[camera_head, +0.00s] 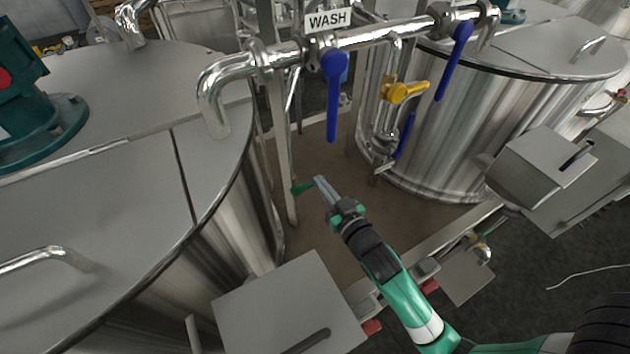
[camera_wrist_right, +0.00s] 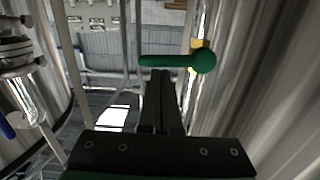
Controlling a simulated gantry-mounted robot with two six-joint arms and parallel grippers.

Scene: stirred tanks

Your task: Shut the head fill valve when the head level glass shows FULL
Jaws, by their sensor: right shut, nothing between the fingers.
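A small valve with a green lever handle (camera_head: 302,188) stands beside the left tank in the head view. The handle also shows in the right wrist view (camera_wrist_right: 178,61), lying roughly level across the picture with its round hub at the right end. My right gripper (camera_head: 320,182) is shut and empty, its tips close beside this handle. In the right wrist view the shut fingers (camera_wrist_right: 161,76) point at the middle of the lever; I cannot tell whether they touch it. No level glass with a readable FULL mark shows. My left gripper is not in view.
A steel pipe with a WASH label (camera_head: 328,19) crosses above, with blue levers (camera_head: 333,95) hanging down. A yellow-handled valve (camera_head: 405,92) sits below it. Large steel tanks stand at left (camera_head: 120,95) and right (camera_head: 440,130). A grey box (camera_head: 290,305) stands at the front.

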